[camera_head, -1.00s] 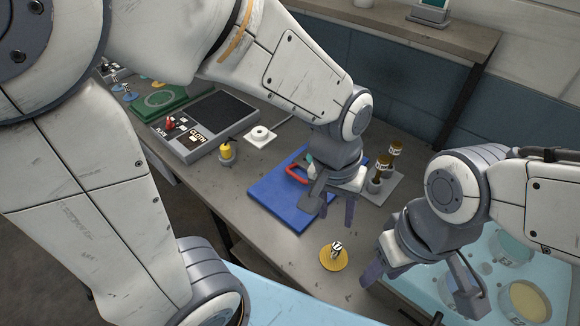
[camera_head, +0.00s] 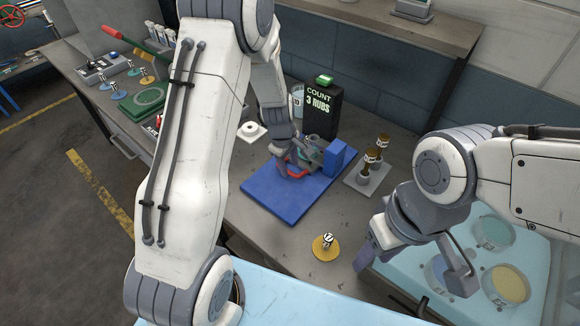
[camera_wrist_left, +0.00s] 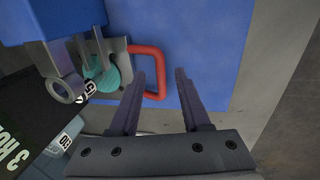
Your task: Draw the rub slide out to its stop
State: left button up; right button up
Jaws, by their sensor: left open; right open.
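The blue rub tester base (camera_head: 285,205) lies on the grey bench, with an upright blue block (camera_head: 335,157) at its far end. In the left wrist view, the rub slide is a grey plate (camera_wrist_left: 122,50) with a round teal piece (camera_wrist_left: 108,76) and a red U-shaped handle (camera_wrist_left: 161,72). My left gripper (camera_wrist_left: 158,76) is open, its two fingers on either side of the red handle's outer bar in the picture; I see no grip on it. In the head view, my left gripper (camera_head: 291,160) hides most of the slide. My right gripper (camera_head: 415,265) is open and empty, right of the base.
A yellow disc (camera_head: 326,247) lies in front. A light-blue tray (camera_head: 540,290) with dye cups is at right.

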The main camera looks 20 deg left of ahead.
pick_arm(q)
jog(key=shift+w+d+f, duration=0.1)
jog(key=shift+w+f, duration=0.1)
jog(key=shift+f, duration=1)
grip_shut()
dwell(0.6)
